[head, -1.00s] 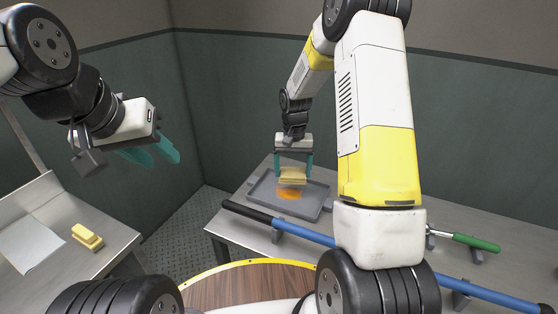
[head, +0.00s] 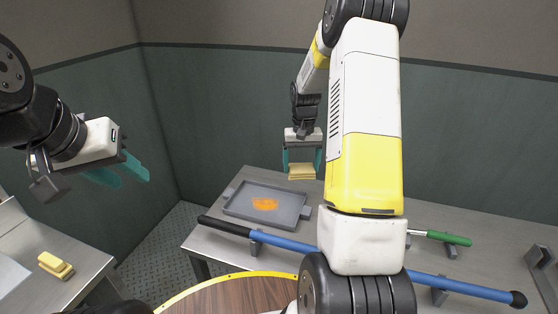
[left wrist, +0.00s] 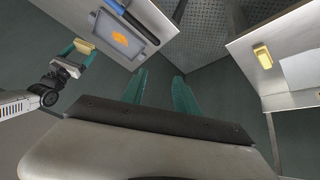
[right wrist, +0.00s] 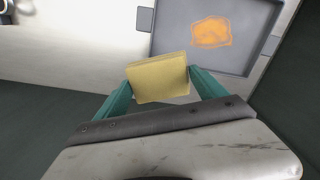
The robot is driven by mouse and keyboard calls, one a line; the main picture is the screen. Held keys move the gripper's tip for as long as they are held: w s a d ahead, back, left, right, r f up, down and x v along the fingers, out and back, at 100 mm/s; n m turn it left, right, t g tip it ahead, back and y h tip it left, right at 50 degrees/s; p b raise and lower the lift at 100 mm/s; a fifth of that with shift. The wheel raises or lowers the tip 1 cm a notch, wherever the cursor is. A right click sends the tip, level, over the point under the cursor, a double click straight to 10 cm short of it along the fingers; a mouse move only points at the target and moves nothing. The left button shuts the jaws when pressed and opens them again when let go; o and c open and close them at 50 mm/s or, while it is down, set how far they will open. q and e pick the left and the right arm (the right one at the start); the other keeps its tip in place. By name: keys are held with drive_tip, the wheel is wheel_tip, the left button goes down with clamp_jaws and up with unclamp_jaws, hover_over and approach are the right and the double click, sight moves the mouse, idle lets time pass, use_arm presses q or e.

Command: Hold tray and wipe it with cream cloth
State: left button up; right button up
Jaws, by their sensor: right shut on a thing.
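The grey tray (head: 235,207) lies on the metal table with an orange stain (head: 265,203) on its floor. It also shows in the left wrist view (left wrist: 100,28) and the right wrist view (right wrist: 180,42). My right gripper (head: 302,172) is shut on a cream cloth block (head: 301,173), held above the table just beyond the tray's far right side, apart from it. The block fills the space between the fingers in the right wrist view (right wrist: 158,78). My left gripper (head: 122,172) is open and empty in the air, left of the tray and well apart from it.
A blue bar with black ends (head: 370,272) rests on holders in front of the tray. A green-handled tool (head: 442,237) lies to the right. A yellow block (head: 54,265) and a pale sheet (head: 12,278) are on the left table. A floor gap (head: 165,245) separates the tables.

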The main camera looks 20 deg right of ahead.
use_arm(q)
drive_tip(key=o, duration=0.5)
drive_tip(key=shift+w, duration=0.1)
drive_tip(key=n+g+y, duration=0.1)
drive_tip(key=n+g, duration=0.4)
drive_tip(key=n, duration=2.5)
hover_over(229, 192)
drive_tip(key=s, duration=0.2)
wheel_tip(229, 192, down, 22)
drive_tip(key=f, duration=0.3)
drive_tip(key=w+f, duration=0.1)
drive_tip(key=f, duration=0.3)
drive_tip(key=w+f, duration=0.1)
drive_tip(key=f, duration=0.3)
drive_tip(key=shift+f, duration=0.25)
drive_tip(key=shift+c, duration=0.3)
clamp_jaws()
